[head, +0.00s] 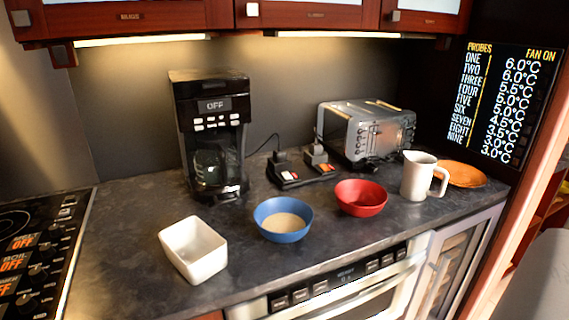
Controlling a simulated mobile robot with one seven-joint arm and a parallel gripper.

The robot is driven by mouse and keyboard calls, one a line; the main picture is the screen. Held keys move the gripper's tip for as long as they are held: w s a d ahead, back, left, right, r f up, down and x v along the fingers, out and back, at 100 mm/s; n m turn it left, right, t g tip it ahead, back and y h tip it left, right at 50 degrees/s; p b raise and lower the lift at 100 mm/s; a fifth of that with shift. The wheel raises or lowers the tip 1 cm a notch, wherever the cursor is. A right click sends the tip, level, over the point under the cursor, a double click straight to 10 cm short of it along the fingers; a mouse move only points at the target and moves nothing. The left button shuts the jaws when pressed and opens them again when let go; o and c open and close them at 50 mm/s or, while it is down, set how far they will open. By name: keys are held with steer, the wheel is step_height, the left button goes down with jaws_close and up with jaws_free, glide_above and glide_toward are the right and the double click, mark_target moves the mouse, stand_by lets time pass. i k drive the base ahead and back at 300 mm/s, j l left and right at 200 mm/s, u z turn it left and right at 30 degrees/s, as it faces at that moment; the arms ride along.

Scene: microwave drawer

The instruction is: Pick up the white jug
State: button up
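The white jug (419,177) stands upright on the dark counter (130,245), toward its right end. Its handle points to the right. It is close to the right of the red bowl and in front of the toaster, with an orange-brown plate just behind and to its right. My gripper is not in view.
A red bowl (360,198), a blue bowl (283,219) and a white square dish (193,248) line the counter front. A coffee maker (211,135), a toaster (366,132) and an orange plate (462,174) stand behind. Cabinets (310,16) hang above.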

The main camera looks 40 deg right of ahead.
mark_target(418, 168)
steer(key=z, duration=1.9)
